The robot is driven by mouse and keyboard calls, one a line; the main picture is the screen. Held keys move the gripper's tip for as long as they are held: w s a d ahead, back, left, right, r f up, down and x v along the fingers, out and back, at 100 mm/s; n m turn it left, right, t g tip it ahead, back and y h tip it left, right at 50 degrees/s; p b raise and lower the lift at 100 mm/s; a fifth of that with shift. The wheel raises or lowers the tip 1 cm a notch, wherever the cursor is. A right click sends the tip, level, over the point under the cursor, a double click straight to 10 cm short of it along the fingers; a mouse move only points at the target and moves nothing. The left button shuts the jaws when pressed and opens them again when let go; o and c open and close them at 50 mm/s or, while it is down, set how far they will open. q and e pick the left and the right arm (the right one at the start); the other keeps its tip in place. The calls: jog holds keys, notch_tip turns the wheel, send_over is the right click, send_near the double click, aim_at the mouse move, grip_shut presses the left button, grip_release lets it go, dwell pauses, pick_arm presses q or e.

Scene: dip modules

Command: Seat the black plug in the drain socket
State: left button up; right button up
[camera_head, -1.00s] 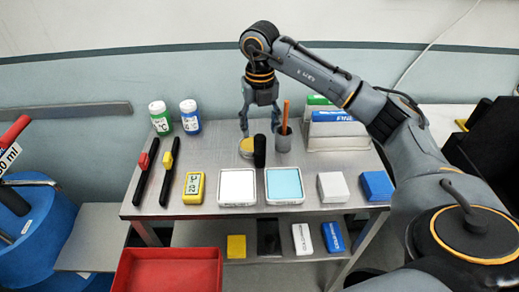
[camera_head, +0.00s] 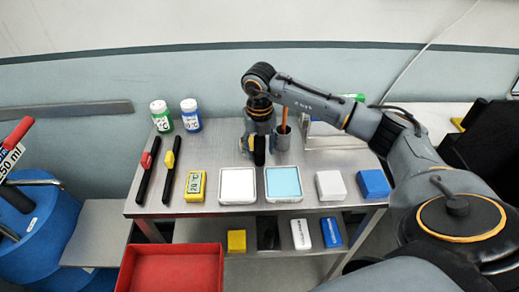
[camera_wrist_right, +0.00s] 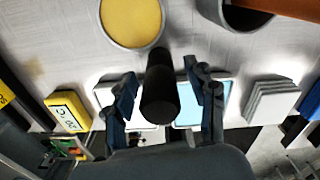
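A black upright cylinder (camera_head: 259,150), which may be the black plug, stands near the back middle of the metal table. In the right wrist view it (camera_wrist_right: 160,90) sits between the two fingers of my right gripper (camera_wrist_right: 168,95), with a gap on each side. My right gripper (camera_head: 259,147) is open and low around the cylinder in the head view, partly covering it. No drain socket can be made out for sure. My left gripper is not in view.
A yellow round dish (camera_wrist_right: 132,22) and a grey cup (camera_head: 283,141) with an orange stick stand close to the cylinder. White (camera_head: 237,187) and cyan (camera_head: 284,184) trays lie in front. Two capped bottles (camera_head: 161,117) stand back left. A red bin (camera_head: 170,250) is below the front edge.

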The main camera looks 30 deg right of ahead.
grip_shut()
jog(key=shift+r, duration=0.1)
